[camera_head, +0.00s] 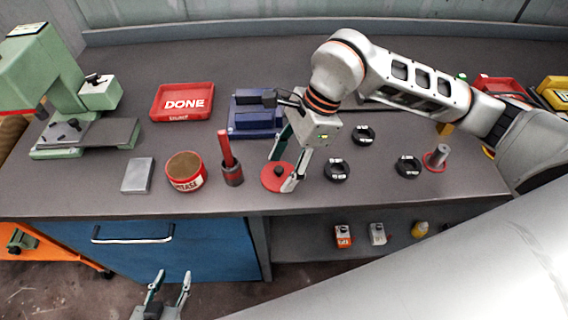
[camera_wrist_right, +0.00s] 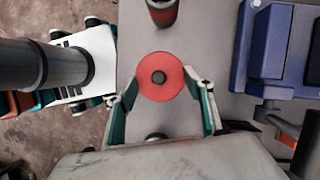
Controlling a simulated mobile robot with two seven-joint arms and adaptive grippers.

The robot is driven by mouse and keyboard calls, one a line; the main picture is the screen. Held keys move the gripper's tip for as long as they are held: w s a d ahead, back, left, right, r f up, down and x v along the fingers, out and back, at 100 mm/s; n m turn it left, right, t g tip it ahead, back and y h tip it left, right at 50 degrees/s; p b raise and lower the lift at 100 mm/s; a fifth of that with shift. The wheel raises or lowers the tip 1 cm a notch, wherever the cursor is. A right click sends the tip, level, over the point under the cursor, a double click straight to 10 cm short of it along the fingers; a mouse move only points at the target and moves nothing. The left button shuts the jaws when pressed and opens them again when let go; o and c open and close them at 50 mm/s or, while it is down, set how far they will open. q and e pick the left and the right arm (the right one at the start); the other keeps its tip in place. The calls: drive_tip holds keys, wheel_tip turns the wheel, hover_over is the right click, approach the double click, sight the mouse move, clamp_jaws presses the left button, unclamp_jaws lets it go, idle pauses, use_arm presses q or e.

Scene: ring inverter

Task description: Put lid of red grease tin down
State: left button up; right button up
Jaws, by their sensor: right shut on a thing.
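The red lid (camera_head: 271,180) is a round disc with a dark knob. It is at the bench top near the front edge; I cannot tell whether it touches the surface. My right gripper (camera_head: 282,175) is shut on the lid, with a finger on each side. In the right wrist view the lid (camera_wrist_right: 160,76) lies between the fingertips. The red grease tin (camera_head: 186,171) stands open to the left, its brown content showing. My left gripper (camera_head: 168,288) is open and empty, low in front of the blue drawer.
A blue vise (camera_head: 255,118) is behind the lid. Black rings (camera_head: 337,170) lie to the right, near a red-based post (camera_head: 437,158). A grey block (camera_head: 137,176) and red DONE tray (camera_head: 183,102) are left.

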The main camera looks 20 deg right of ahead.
drive_tip(key=o, duration=1)
drive_tip(key=shift+f, duration=0.1)
drive_tip(key=v, duration=1.2)
